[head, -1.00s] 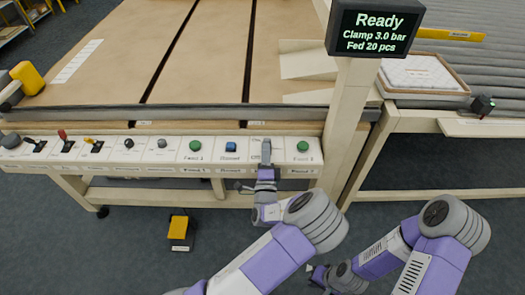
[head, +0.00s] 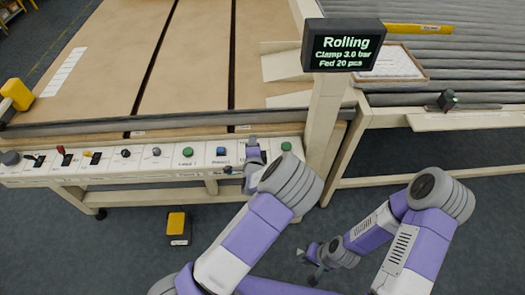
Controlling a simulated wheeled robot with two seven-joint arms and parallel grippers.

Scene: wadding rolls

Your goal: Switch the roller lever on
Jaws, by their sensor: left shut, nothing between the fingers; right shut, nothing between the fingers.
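The control panel (head: 172,157) runs along the front of the machine. My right gripper (head: 309,260) is shut and empty, low over the floor. The display (head: 343,46) reads "Rolling".
Dark knobs (head: 125,153) and another green button (head: 187,152) sit on the panel. A post carries the display close to the right of my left gripper. A yellow pedal (head: 177,223) is on the floor. A roller table (head: 440,122) stands at the right.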

